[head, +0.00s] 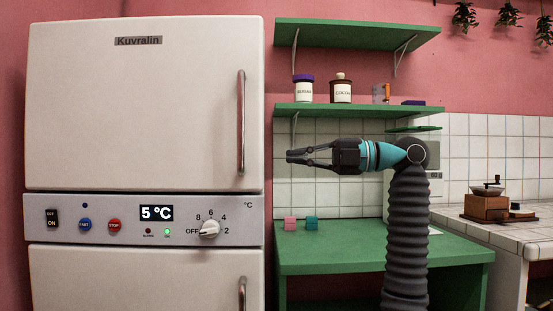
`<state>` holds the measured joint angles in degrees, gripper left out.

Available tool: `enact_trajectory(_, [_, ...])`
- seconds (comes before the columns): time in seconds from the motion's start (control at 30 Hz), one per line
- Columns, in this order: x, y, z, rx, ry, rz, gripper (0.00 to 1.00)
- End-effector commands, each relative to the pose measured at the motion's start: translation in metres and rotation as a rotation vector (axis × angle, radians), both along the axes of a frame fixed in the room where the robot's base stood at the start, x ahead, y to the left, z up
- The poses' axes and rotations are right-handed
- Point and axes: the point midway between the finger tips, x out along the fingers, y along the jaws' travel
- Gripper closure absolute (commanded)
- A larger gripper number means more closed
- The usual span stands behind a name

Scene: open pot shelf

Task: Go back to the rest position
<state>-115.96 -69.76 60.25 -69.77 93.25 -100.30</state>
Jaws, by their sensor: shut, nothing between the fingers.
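My gripper (291,156) is dark grey with a teal band behind it. It points left in mid-air, in front of the white tiles and below the middle green shelf. Its fingers are shut with nothing between them. My dark ribbed arm rises at the right of the green counter and bends left at the top. The fingertips are close to the fridge's right edge in the picture; I cannot tell the gap in depth.
A cream fridge (145,115) fills the left. The middle green shelf (350,109) holds a purple-lidded jar (304,90) and a brown jar (341,91). A pink block (290,223) and a teal block (311,223) stand on the green counter (340,252). A coffee grinder (487,205) stands right.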

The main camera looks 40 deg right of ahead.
Motion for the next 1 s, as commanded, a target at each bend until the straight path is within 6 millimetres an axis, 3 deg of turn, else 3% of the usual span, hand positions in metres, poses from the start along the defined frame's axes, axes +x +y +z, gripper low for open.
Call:
enact_trajectory(0.2, [-0.008,-0.03,0.002,0.0,0.002,0.006,1.0])
enact_trajectory(0.4, [-0.012,-0.043,0.0,-0.003,0.001,0.006,1.0])
enact_trajectory(0.77, [-0.013,-0.044,0.0,0.025,0.03,0.004,1.0])
enact_trajectory(0.93, [-0.016,-0.041,0.013,0.199,0.133,0.027,1.0])
enact_trajectory(1.0, [-0.026,-0.027,0.025,0.279,0.175,0.066,1.0])
